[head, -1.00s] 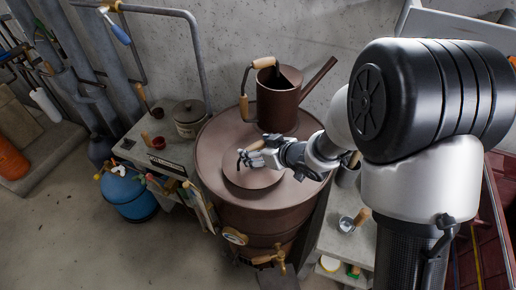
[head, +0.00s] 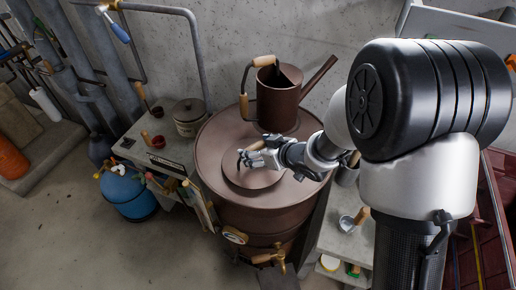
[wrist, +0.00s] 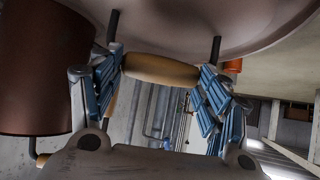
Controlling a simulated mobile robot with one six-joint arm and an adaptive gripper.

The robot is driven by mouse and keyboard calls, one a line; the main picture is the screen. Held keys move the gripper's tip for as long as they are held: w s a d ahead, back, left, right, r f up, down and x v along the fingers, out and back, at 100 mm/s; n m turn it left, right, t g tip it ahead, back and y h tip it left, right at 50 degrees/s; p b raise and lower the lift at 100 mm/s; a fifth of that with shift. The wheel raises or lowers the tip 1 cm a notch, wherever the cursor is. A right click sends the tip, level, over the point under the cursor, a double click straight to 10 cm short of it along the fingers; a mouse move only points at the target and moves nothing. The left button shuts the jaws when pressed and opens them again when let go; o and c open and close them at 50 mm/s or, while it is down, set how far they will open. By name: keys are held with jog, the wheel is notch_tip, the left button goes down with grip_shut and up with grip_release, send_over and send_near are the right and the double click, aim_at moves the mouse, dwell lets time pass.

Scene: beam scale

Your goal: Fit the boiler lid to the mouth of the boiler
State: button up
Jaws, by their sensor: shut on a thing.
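The boiler (head: 215,150) is a large brown drum in the middle of the head view. The boiler lid (head: 252,180) is a brown disc over its top, and its rim looks roughly level. My gripper (head: 247,157) is shut on the lid's wooden handle, coming in from the right. In the wrist view the handle (wrist: 160,69) lies between the two blue-padded fingers, with the lid's pale underlit face (wrist: 180,25) above it in the picture. The mouth is hidden under the lid. I cannot tell whether the lid touches the boiler top.
A brown can with a long spout (head: 278,105) stands on the boiler's far side, close to my gripper. A lidded pot (head: 189,120) is on the bench at left. A small metal cup (head: 347,223) is on the right bench. A blue gas bottle (head: 128,192) stands on the floor.

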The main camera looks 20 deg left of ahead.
jog(key=shift+f+b, duration=0.75)
jog(key=shift+f, duration=0.2)
jog(key=o, duration=2)
jog(key=shift+o, duration=0.2)
jog(key=v, duration=1.2)
jog(key=shift+r, duration=0.1)
